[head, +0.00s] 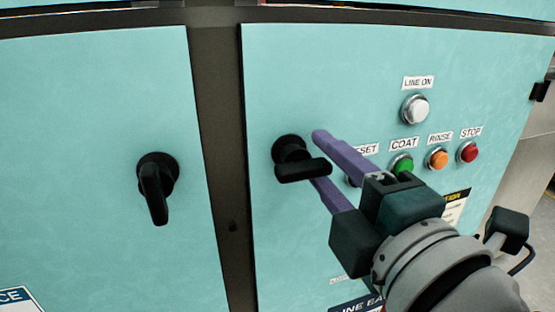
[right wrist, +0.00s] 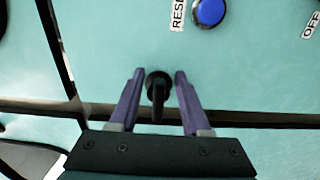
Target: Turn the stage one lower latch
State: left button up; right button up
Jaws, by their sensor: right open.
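Two black latches show on the teal cabinet doors; no label marks either one as stage one. The right-hand latch (head: 303,170) has its handle level, pointing right. The left-hand latch (head: 157,190) has its handle pointing down. My right gripper (head: 318,159) is open, its purple fingers reaching the right-hand latch, one above and one below the handle. In the right wrist view the latch (right wrist: 157,87) sits between the spread fingers of the gripper (right wrist: 159,72), with visible gaps on both sides. The handle hides the lower fingertip in the head view. My left gripper is not in view.
Right of the latch is a button panel with a white LINE ON light (head: 415,109), a green COAT button (head: 401,164), an orange RINSE button (head: 436,158) and a red STOP button (head: 467,151). A blue button (right wrist: 209,11) shows in the wrist view. A dark post (head: 222,150) separates the doors.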

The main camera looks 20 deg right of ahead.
jog(key=s+b, duration=0.2)
jog(key=s, duration=0.7)
jog(key=shift+s+d, duration=0.2)
jog(key=shift+s, duration=0.15)
